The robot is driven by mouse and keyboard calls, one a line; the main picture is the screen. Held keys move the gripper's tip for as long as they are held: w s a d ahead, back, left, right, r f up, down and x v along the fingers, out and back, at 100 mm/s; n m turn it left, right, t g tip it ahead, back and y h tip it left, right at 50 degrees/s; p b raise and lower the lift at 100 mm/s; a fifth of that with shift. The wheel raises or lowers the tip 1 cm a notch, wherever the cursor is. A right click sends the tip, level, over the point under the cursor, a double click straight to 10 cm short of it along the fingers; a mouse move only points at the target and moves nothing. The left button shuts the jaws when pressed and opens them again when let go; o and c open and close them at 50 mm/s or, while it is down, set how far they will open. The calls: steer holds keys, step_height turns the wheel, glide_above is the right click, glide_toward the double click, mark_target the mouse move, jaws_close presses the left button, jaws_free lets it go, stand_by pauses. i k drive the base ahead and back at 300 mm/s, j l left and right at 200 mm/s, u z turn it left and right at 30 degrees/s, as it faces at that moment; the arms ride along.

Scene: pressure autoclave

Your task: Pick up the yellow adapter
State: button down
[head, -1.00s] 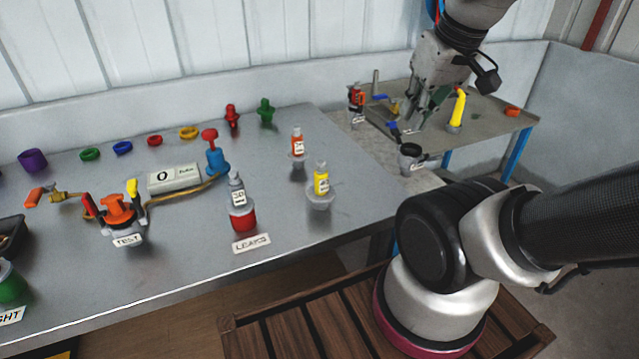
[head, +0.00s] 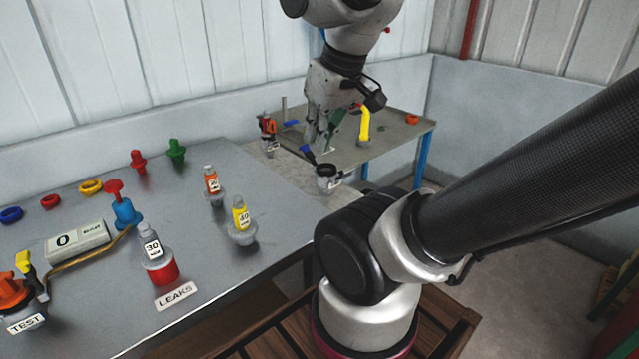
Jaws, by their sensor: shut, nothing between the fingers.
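A tall yellow piece (head: 363,126) with a bent top stands upright on a grey base on the small side table; it looks like the yellow adapter, though I cannot be sure at this size. My gripper (head: 318,146) hangs pointing down over the left part of that table, to the left of the yellow piece and apart from it. Its fingers look shut and empty. The fingertips are small in view, and their height above the table is hard to tell.

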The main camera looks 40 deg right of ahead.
mark_target(242, 229)
steer(key=j+z, duration=0.1)
steer(key=z, duration=0.85)
steer(key=k+j+z, duration=0.1)
steer(key=z, duration=0.4)
steer(key=k+j+z, duration=0.15)
steer(key=k+j, duration=0.1)
steer(key=k, duration=0.1)
